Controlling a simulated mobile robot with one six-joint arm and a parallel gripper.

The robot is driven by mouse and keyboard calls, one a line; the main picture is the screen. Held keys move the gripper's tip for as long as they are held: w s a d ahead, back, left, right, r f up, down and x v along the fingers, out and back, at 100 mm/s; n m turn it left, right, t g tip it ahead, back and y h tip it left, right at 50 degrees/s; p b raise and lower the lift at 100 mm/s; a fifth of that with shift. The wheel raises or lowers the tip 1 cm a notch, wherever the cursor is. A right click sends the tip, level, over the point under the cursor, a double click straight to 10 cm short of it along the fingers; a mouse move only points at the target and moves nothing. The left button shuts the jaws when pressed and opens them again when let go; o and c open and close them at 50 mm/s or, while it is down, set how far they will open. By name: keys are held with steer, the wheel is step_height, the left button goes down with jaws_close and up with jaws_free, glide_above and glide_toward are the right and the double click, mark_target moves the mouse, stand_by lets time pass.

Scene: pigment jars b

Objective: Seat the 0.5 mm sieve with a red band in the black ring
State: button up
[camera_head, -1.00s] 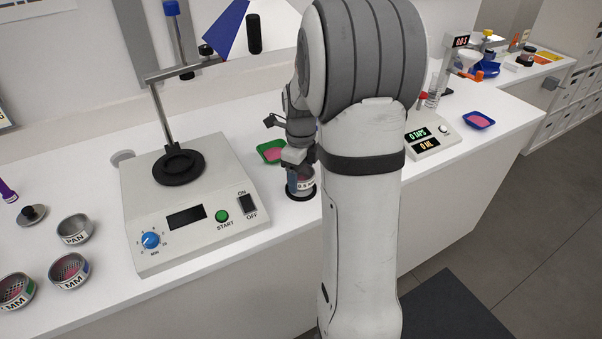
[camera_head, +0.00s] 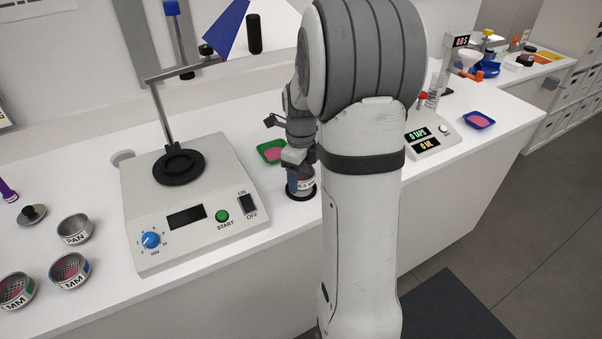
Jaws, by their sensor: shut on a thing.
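My gripper (camera_head: 300,166) points down at the middle of the bench and is shut on the sieve (camera_head: 302,183), whose grey metal side and part of a white label show. The label is too small to read in full, and my arm hides its right part, so I cannot make out a red band. The sieve is upright at the black ring (camera_head: 289,196), which lies on the white bench. I cannot tell whether the sieve rests fully in the ring or is held just above it.
A shaker machine (camera_head: 190,205) stands to the left. A pan (camera_head: 75,229) and two other sieves, one blue-banded (camera_head: 69,271) and one green-banded (camera_head: 15,291), sit at the front left. A green tray (camera_head: 270,152) lies just behind my gripper. A counter device (camera_head: 428,138) stands to the right.

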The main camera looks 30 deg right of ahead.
steer(key=shift+f+b, duration=0.65)
steer(key=shift+f, duration=0.3)
steer(key=o, duration=1.1)
steer(key=shift+r, duration=0.15)
step_height(320, 180, up, 8)
steer(key=shift+f, duration=0.2)
